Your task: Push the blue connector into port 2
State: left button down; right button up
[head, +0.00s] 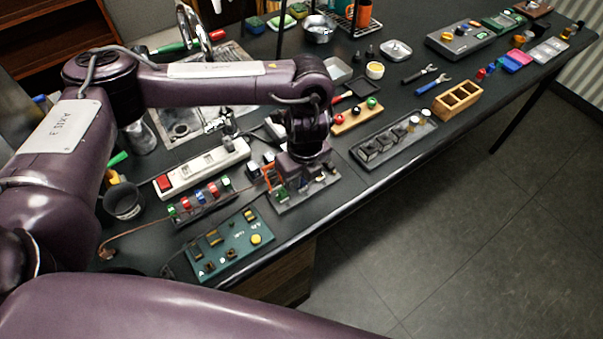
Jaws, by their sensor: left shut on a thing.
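My left gripper (300,168) points down over a grey board (292,203) with small parts on it, near the table's front edge. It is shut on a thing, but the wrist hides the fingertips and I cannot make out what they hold. Orange and green parts show on the board just left of the gripper. I cannot pick out the blue connector or read a port 2 there. A blue piece (198,196) stands in a row of red, green and blue pieces on a strip (207,212) to the left. My right gripper is not in view.
A green panel (230,252) with a yellow button lies in front of the strip. A white power strip (203,169) lies behind it. A grey tray (394,140) and a wooden block (457,101) lie to the right. The dark table's front edge runs close by.

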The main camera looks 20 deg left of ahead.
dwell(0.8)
pick_arm(q)
jog(key=c, duration=1.3)
grip_release()
jog(key=shift+c, duration=0.2)
jog(key=r, duration=0.6)
jog(key=shift+d+r+p, duration=0.1)
jog(key=shift+d+p, duration=0.15)
jog(key=shift+p, duration=0.1)
jog(key=shift+s+r, duration=0.2)
jog(key=shift+r, duration=0.55)
